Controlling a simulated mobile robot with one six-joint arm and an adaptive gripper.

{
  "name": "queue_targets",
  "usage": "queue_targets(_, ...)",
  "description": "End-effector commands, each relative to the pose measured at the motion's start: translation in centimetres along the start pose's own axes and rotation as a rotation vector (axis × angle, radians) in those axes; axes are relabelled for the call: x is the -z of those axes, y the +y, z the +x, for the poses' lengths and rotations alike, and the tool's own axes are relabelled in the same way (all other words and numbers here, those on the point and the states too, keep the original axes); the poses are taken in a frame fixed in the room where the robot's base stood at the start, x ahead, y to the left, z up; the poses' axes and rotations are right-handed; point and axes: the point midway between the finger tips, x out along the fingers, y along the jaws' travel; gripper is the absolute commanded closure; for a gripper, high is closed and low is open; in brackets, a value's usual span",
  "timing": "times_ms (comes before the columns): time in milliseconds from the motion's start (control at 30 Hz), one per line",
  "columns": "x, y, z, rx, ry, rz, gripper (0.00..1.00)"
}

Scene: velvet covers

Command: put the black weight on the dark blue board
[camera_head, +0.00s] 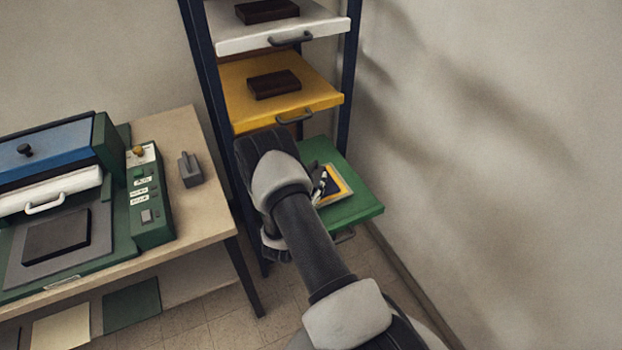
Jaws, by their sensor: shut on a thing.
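The dark blue board (332,186) lies on the green pull-out tray (358,206), with a yellow and pale border around it. My gripper (319,184) is low over the board's left side, largely hidden behind my own arm. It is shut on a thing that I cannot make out. I cannot tell whether that thing touches the board. No black weight shows clearly at my gripper. A black block (56,236) lies on the grey plate of the press at left; I cannot tell whether it is the weight.
Above are a yellow tray (315,98) and a white tray (230,40), each bearing a dark brown block, in a dark blue rack (350,50). A grey handled object (190,170) stands on the table (212,205) beside the press. The wall is close at right.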

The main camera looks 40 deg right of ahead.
Motion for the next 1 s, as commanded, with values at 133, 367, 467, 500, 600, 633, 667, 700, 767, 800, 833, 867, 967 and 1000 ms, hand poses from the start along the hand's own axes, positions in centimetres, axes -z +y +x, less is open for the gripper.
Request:
queue_targets(133, 0.0, 0.1, 0.1, 0.0, -0.009, 0.003, 1.0)
queue_targets(367, 0.3, 0.0, 0.0, 0.0, 0.001, 0.0, 0.37)
queue_targets(467, 0.3, 0.0, 0.0, 0.0, 0.001, 0.0, 0.31)
queue_targets(500, 0.3, 0.0, 0.0, 0.0, 0.001, 0.0, 0.3)
queue_targets(600, 0.3, 0.0, 0.0, 0.0, 0.001, 0.0, 0.3)
queue_targets(633, 0.3, 0.0, 0.0, 0.0, 0.001, 0.0, 0.3)
queue_targets(667, 0.3, 0.0, 0.0, 0.0, 0.001, 0.0, 0.3)
queue_targets(700, 0.3, 0.0, 0.0, 0.0, 0.001, 0.0, 0.3)
queue_targets(767, 0.3, 0.0, 0.0, 0.0, 0.001, 0.0, 0.3)
queue_targets(800, 0.1, 0.0, 0.0, 0.0, 0.001, 0.0, 0.3)
queue_targets(833, 0.0, 0.0, 0.0, 0.0, 0.001, 0.0, 0.3)
queue_targets(867, -0.2, 0.0, 0.0, 0.0, 0.001, 0.0, 0.3)
queue_targets(967, 0.0, 0.1, -1.4, -0.002, 0.004, -0.002, 0.3)
queue_targets(1000, 0.0, 0.1, -2.1, -0.004, 0.004, -0.003, 0.3)
